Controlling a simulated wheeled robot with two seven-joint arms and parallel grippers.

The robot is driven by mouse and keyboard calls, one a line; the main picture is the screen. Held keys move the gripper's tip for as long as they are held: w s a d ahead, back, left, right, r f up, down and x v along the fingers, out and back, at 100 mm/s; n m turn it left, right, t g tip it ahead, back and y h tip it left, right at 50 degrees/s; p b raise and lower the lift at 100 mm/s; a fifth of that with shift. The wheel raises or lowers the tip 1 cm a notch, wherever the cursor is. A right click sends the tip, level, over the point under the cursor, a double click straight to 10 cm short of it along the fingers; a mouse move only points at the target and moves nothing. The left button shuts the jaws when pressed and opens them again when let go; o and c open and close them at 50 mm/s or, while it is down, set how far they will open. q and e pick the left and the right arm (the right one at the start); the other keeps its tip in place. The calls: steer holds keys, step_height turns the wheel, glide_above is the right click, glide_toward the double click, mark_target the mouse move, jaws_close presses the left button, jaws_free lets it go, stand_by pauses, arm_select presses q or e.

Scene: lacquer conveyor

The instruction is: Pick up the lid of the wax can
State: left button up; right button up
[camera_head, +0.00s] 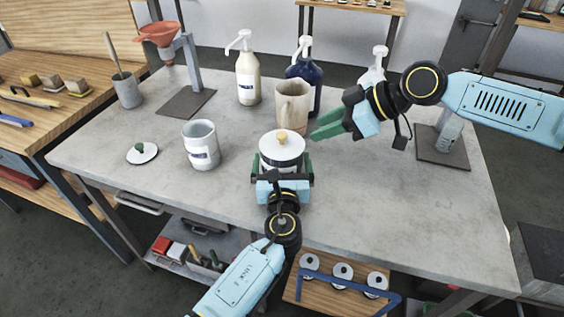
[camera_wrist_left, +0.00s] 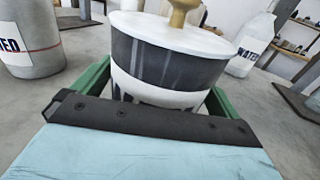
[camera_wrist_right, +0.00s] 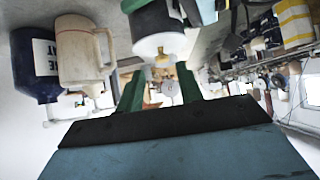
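My right gripper (camera_head: 318,130) is open and empty, right of the lid and a little higher. In the right wrist view the lid (camera_wrist_right: 160,45) appears beyond its fingers (camera_wrist_right: 158,85).
A beige mug (camera_head: 290,105) and a blue pump bottle (camera_head: 307,72) stand behind the can. An open grey can (camera_head: 201,148) is at left, with a green-knobbed lid (camera_head: 143,154) lying flat. A white pump bottle (camera_head: 248,80) stands farther back. The table's front right is clear.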

arm_select(q)
steer(key=c, duration=1)
steer(key=shift+c, duration=0.4)
arm_select(e)
steer(key=shift+o, duration=1.7)
steer(key=shift+a, duration=0.1)
steer(key=o, duration=1.1)
steer(key=a+h, duration=0.1)
steer(key=a, duration=0.1)
steer(key=s+a+r+h, duration=0.1)
steer(key=a, duration=0.1)
steer(key=s+a+g+h, duration=0.1)
steer(key=a, duration=0.1)
steer(key=shift+a+r+m, duration=0.2)
steer(key=shift+r+m, duration=0.1)
steer(key=shift+m, duration=0.1)
steer(key=shift+c, duration=0.2)
steer(key=m+t+h, duration=0.2)
steer(key=m+h, duration=0.3)
steer(key=m, duration=0.3)
glide_toward(282, 134)
steer(key=r, duration=0.1)
steer(key=x, duration=1.1)
steer(key=shift+s+d+f, duration=0.1)
steer(key=shift+s+f, duration=0.05)
steer(key=shift+f, duration=0.05)
